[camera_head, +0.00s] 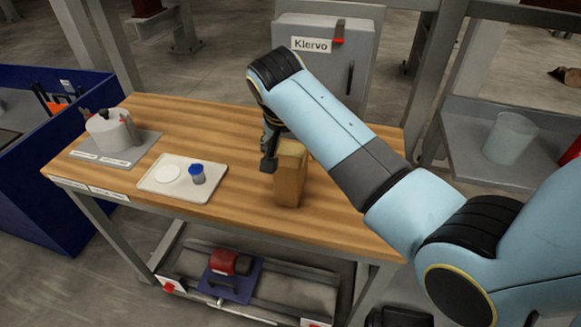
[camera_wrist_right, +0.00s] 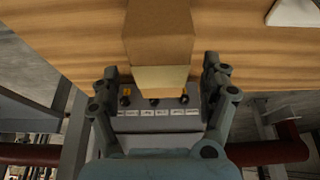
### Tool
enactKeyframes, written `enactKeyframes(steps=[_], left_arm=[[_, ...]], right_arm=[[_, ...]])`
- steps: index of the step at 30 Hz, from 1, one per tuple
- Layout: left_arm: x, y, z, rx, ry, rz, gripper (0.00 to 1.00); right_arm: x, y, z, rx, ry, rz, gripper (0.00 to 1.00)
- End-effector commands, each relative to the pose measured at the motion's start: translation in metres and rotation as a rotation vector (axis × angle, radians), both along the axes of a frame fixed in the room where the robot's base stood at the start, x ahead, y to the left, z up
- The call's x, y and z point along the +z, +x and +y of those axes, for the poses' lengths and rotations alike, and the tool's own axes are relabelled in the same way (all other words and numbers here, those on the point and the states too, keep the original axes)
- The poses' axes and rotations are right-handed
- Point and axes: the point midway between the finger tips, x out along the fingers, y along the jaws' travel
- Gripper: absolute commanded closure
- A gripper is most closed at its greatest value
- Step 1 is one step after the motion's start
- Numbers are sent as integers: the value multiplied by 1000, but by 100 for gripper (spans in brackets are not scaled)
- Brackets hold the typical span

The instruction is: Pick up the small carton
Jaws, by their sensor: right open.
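The small carton (camera_head: 289,172) is a plain brown box standing upright on the wooden table. My right gripper (camera_head: 268,162) is beside its left side in the head view, pointing down, and partly overlaps it in the picture. In the right wrist view the carton (camera_wrist_right: 158,40) lies ahead, its near end appearing between the two open fingers (camera_wrist_right: 161,75). A gap shows on each side, and I see no finger touching it. My left gripper is not in view.
A white tray (camera_head: 150,181) with a white disc (camera_head: 167,173) and a blue-lidded cup (camera_head: 197,175) lies left of the carton. A white canister (camera_head: 112,133) stands further left. A grey Klervo cabinet (camera_head: 338,75) stands behind the table. The wooden tabletop (camera_head: 235,205) is clear between tray and carton.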

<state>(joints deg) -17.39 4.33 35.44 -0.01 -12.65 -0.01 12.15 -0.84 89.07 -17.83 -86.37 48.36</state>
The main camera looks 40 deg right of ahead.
Motion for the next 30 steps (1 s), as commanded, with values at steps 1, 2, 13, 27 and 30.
enactKeyframes(steps=[1, 2, 13, 27, 30], left_arm=[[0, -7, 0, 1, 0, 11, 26], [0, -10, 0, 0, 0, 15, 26], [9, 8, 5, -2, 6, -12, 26], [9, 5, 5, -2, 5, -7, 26], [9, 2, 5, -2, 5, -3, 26]], right_arm=[[-4, 1, -1, 0, 0, 0, 20], [-5, 2, -2, -1, 1, -1, 20], [-49, 13, -16, 0, 0, 0, 20], [-54, 14, -18, 0, 1, -2, 20], [-56, 14, -17, -1, 1, -1, 20]])
